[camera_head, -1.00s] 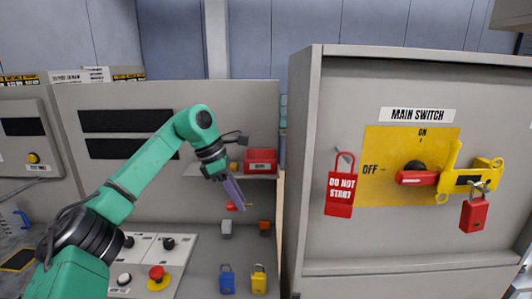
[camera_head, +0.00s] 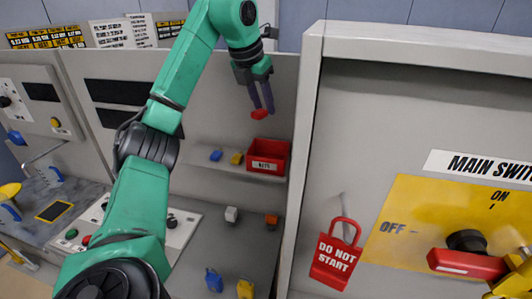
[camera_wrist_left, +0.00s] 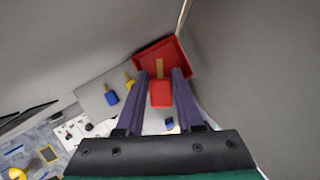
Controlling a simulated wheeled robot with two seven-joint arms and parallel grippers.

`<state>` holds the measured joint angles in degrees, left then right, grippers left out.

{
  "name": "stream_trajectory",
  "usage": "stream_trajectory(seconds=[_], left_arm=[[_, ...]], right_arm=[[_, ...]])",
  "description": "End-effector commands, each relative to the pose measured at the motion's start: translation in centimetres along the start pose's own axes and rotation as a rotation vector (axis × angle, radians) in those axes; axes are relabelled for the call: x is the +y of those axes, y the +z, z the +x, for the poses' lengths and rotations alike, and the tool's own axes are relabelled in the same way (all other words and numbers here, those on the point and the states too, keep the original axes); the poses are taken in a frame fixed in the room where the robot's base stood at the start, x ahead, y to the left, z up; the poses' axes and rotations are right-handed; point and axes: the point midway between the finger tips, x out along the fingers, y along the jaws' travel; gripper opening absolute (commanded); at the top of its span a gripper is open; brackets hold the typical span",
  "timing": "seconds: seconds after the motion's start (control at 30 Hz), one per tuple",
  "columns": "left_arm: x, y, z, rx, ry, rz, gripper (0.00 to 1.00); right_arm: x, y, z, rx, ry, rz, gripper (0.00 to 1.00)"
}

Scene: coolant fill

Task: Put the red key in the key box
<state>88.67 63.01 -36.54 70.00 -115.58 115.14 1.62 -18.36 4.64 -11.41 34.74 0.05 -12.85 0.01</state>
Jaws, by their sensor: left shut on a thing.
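The red key (camera_head: 259,114) is held at the fingertips of my left gripper (camera_head: 262,104), which is shut on it and points downward. The key box is an open red bin (camera_head: 267,165) with a white label, standing on a small shelf. In the head view the key hangs above the box, apart from it, nearer its left side. In the left wrist view the key (camera_wrist_left: 161,97) sits between the fingers, and the red box (camera_wrist_left: 178,45) lies beyond it, partly covered by key and fingers. My right gripper is not in view.
A blue key (camera_head: 216,155) and a yellow key (camera_head: 237,158) lie on the shelf left of the box. The grey cabinet edge (camera_head: 300,150) rises close to the right of the box. A red DO NOT START tag (camera_head: 335,262) hangs on the switch panel.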

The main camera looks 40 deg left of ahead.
Motion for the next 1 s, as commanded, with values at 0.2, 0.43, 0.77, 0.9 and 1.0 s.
stream_trajectory(seconds=[0.2,0.43,0.77,0.9,1.0], left_arm=[[0.1,-2.4,5.5,0.009,0.006,-0.001,0.00],[0.0,-4.3,10.2,0.003,0.002,0.001,0.00],[0.0,-5.8,13.9,0.001,0.001,0.001,0.00],[0.0,-5.8,13.8,0.000,0.000,0.001,0.00],[0.0,-5.8,13.9,0.000,0.000,0.001,0.40]], right_arm=[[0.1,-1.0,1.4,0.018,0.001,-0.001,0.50],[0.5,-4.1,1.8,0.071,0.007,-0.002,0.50],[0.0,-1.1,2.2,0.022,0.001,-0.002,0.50],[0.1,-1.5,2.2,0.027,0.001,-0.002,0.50],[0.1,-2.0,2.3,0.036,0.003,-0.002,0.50]])
